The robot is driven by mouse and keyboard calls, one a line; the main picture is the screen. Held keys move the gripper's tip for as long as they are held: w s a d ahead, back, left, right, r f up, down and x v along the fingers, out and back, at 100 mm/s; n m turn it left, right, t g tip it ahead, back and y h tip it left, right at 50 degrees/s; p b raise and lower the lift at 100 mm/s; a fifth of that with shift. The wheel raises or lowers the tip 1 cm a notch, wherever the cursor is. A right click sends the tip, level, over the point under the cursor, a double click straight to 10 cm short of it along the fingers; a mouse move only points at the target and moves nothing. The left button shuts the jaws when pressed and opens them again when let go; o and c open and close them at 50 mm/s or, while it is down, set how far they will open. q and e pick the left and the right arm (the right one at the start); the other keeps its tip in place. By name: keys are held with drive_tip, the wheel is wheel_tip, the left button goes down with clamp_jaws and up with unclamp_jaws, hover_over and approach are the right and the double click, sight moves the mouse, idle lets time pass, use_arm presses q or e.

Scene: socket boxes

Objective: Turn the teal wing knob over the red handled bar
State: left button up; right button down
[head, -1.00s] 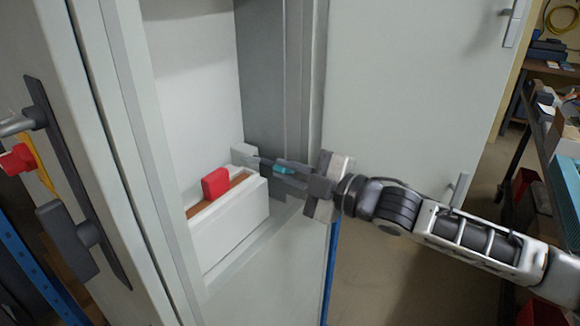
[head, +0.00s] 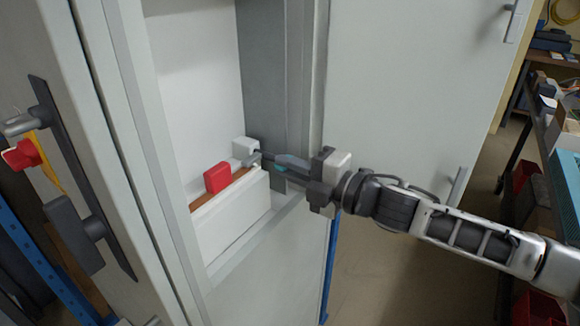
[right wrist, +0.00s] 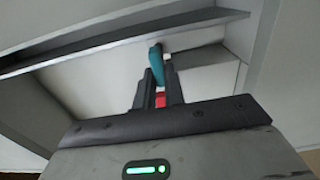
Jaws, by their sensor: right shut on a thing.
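The teal wing knob (head: 281,169) shows as a small patch at the fingers of my right gripper (head: 267,164). In the right wrist view the teal knob (right wrist: 157,65) stands tilted between the two dark fingers (right wrist: 158,88), which are shut on it. The red handle (head: 216,178) of the bar sits on the white box inside the open cabinet, left of my right gripper. A bit of red (right wrist: 160,100) also shows low between the fingers in the wrist view. Most of the knob is hidden by the fingers. My left gripper is not in view.
The white box (head: 235,222) has a brown top strip and stands inside the cabinet. The cabinet's door frame (head: 150,150) is close on the left, with a black handle plate (head: 80,180). The open door panel (head: 420,80) is behind my right arm. Shelves stand at the far right.

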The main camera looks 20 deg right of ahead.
idle(0.3)
drive_tip(key=c, duration=1.5)
unclamp_jaws()
drive_tip(key=shift+b+v, duration=1.2)
drive_tip(key=shift+v, duration=6.8)
